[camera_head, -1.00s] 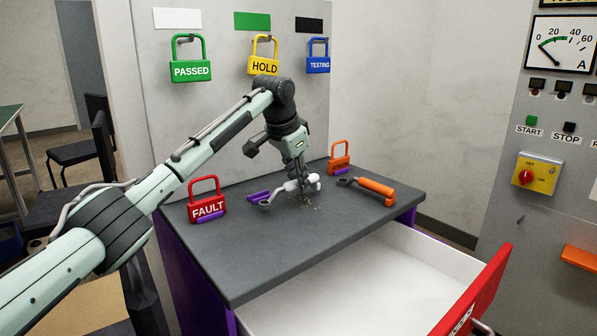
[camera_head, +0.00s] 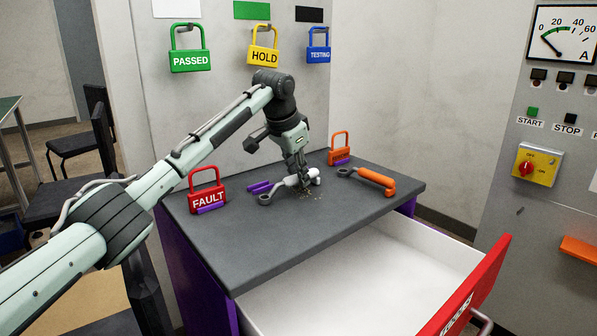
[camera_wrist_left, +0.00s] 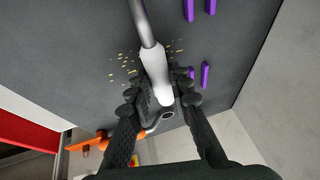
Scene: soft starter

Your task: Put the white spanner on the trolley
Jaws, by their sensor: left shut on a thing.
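The white spanner (camera_head: 291,182) has a white handle and a grey ring end, and is at the grey top of a purple drawer unit (camera_head: 240,265). I cannot tell whether this unit is the trolley; no separate trolley is clear. My left gripper (camera_head: 303,187) points down and is shut on the handle. The left wrist view shows the white handle (camera_wrist_left: 154,70) between its fingers (camera_wrist_left: 162,95), with the grey shank running away from it. I cannot tell whether the spanner touches the top. My right gripper is not in view.
The orange spanner (camera_head: 373,179) lies to the right, near an orange padlock (camera_head: 340,155). The red FAULT padlock (camera_head: 208,199) stands left. Purple pieces (camera_head: 260,187) lie behind the white spanner. The red-fronted drawer (camera_head: 360,295) is open. The front of the top is clear.

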